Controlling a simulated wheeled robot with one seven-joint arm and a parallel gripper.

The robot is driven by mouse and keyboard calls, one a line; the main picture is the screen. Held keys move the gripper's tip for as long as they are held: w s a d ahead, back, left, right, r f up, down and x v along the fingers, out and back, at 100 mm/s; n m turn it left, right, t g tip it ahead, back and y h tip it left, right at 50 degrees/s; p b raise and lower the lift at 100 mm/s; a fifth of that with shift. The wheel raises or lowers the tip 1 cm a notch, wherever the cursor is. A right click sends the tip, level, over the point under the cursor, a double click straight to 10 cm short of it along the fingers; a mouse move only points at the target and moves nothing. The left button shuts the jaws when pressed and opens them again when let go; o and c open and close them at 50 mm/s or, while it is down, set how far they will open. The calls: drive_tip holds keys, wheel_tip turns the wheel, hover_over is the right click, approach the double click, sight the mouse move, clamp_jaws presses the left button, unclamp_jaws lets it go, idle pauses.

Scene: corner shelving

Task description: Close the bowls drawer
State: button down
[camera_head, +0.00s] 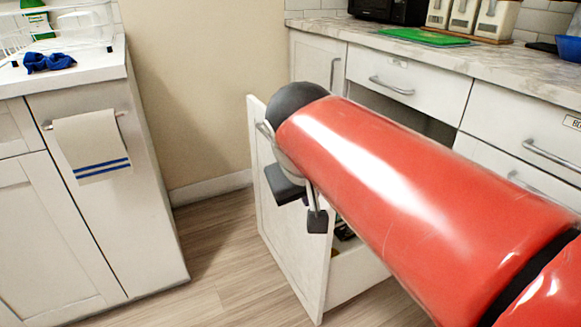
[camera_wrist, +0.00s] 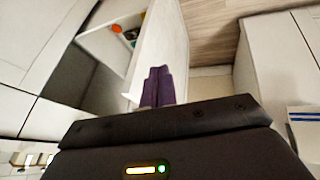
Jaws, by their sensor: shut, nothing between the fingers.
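A deep lower drawer is pulled open, its tall white front (camera_head: 290,250) standing out from the cabinets; no label is readable on it. In the wrist view its front panel (camera_wrist: 163,42) rises just beyond my fingers, and small orange and green items (camera_wrist: 128,33) lie inside. My gripper (camera_head: 317,221) is shut and empty, at the drawer front's upper part. The dark purple fingers (camera_wrist: 158,86) overlap the panel in the wrist view; I cannot tell if they touch. My red arm hides part of the drawer. A closed drawer at far right bears a partly cut-off label beginning "BO" (camera_head: 572,122).
A marble counter (camera_head: 455,58) with a green board (camera_head: 424,37) runs above the cabinets. A closed upper drawer (camera_head: 415,90) is above the open one. A white cabinet with a towel (camera_head: 91,147) stands at left. Wooden floor (camera_head: 215,225) is clear between them.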

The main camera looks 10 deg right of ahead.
drive_tip(key=w+a+r+h+b, duration=0.1)
drive_tip(key=w+a+r, duration=0.15)
drive_tip(key=w, duration=0.45)
drive_tip(key=w+a+r+h+b, duration=0.1)
drive_tip(key=w+a+r, duration=0.15)
drive_tip(key=w, duration=0.45)
drive_tip(key=w+d+f+b, duration=0.2)
drive_tip(key=w+d+f, duration=0.4)
drive_tip(key=d+f, duration=0.1)
drive_tip(key=shift+d+f+t, duration=0.15)
drive_tip(key=shift+f+t, duration=0.25)
drive_tip(key=shift+f, duration=0.25)
